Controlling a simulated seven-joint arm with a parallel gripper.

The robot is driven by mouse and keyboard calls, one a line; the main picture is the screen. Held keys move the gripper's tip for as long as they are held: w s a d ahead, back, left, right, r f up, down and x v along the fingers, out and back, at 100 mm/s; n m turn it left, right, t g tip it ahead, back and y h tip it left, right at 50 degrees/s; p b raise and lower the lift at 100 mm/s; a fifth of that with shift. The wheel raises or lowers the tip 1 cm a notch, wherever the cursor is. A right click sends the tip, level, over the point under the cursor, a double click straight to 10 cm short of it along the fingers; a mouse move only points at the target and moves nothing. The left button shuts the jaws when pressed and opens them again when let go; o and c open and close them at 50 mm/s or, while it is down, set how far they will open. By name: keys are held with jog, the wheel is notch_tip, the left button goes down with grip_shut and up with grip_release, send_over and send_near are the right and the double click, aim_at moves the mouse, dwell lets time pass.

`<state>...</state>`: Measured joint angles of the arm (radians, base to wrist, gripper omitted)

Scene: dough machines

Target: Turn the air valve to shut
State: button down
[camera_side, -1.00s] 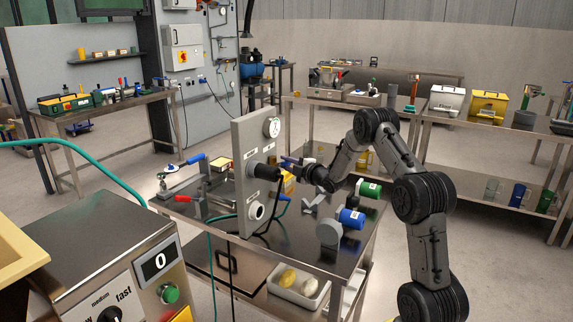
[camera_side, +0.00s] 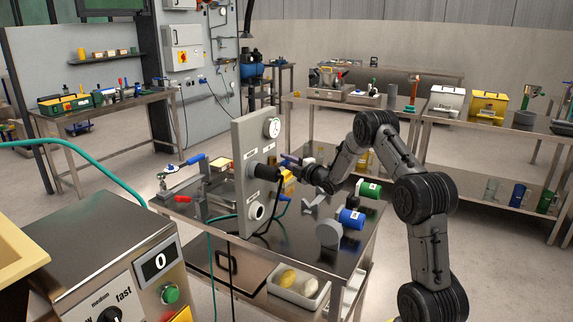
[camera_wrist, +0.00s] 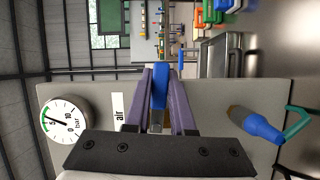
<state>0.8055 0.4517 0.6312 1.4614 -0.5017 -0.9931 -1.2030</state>
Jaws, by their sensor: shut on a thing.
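The air valve's blue lever (camera_wrist: 160,88) shows in the wrist view between the two purple fingers of my gripper (camera_wrist: 161,92), beside the "air" label (camera_wrist: 118,110). The fingers are shut on the lever. The lever lies along the fingers in this view, and the valve body behind it is mostly hidden. In the side view my gripper (camera_side: 289,162) is at the right face of the upright grey panel (camera_side: 243,150), and I cannot make out the lever clearly there. The pressure gauge (camera_wrist: 66,121) in the wrist view has its needle near 5 bar.
A blue connector with a teal hose (camera_wrist: 262,129) sits on the panel to the right in the wrist view. A black round fitting (camera_side: 266,172) sticks out from the panel near my gripper.

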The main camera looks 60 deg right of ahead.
jog(key=shift+r+n, duration=0.3)
jog(key=shift+n, duration=0.3)
jog(key=c, duration=0.8)
grip_release()
jog(key=shift+o, duration=0.2)
jog(key=shift+s, duration=0.1)
jog(key=v, duration=1.3)
jog(key=shift+s+a+f, duration=0.2)
jog(key=shift+s+f, duration=0.05)
